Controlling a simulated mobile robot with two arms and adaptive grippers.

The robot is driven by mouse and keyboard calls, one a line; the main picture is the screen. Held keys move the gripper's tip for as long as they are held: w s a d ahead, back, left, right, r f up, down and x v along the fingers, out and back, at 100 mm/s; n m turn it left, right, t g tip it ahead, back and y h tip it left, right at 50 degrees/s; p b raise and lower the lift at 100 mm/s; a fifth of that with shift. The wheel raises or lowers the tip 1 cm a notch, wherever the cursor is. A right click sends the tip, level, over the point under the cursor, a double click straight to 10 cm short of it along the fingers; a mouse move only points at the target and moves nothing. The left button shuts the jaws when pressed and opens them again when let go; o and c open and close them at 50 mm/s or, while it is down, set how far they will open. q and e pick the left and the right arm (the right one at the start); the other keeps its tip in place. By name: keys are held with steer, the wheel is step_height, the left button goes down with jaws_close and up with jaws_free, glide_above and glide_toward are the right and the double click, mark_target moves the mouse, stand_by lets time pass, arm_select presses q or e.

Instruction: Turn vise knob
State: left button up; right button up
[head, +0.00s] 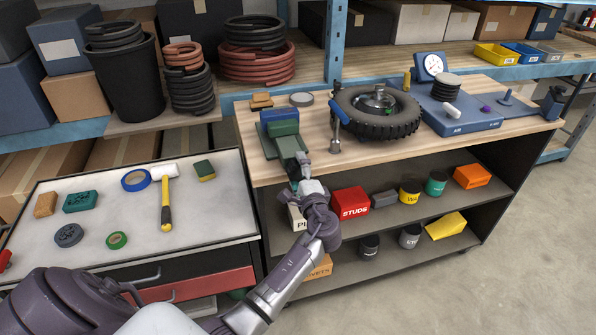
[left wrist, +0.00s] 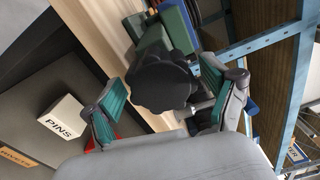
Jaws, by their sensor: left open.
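The green vise (head: 284,143) with a blue block (head: 280,121) at its jaws sits at the left end of the wooden workbench. In the left wrist view, its dark round knob (left wrist: 160,86) faces me, with the green vise body (left wrist: 158,42) behind it. My left gripper (head: 300,172) is at the front of the vise, at the bench edge. In the left wrist view, the open gripper (left wrist: 168,108) has one finger on each side of the knob. I see gaps beside the knob and cannot tell any contact. In the head view, the gripper hides the knob. My right gripper is not in view.
A tire (head: 376,112) lies right of the vise, with a metal post (head: 335,136) between them. Below the bench top, a shelf holds a red bin (head: 351,203) and a white PINS box (left wrist: 62,117). A tool cart (head: 130,212) stands at left.

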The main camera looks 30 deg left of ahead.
arm_select(q)
steer(key=v, duration=1.2)
steer(key=s+d+f+g+h, duration=0.1)
steer(key=s+d+f+h, duration=0.15)
steer(key=f, duration=0.95)
steer(key=s+d+f+m+g+h, duration=0.15)
steer(key=s+f+h, duration=0.25)
steer(key=f, duration=0.7)
steer(key=s+d+f+g+h, duration=0.1)
steer(key=s+f+g+h, duration=0.15)
steer(key=f, duration=0.95)
steer(key=s+d+f+n+g+h, duration=0.1)
steer(key=s+f+n+g+h, duration=0.2)
steer(key=s+f, duration=1.05)
steer(key=s+f+n+g, duration=0.1)
steer(key=s+f+n, duration=0.2)
steer(key=s, duration=0.8)
steer(key=s+a+f+n+g+h, duration=0.1)
steer(key=s+f+n, duration=0.2)
steer(key=s, duration=0.8)
steer(key=shift+s+a+g+h, duration=0.15)
steer(key=shift+a+g+h, duration=0.15)
steer(key=shift+g, duration=0.1)
steer(key=shift+d, duration=0.1)
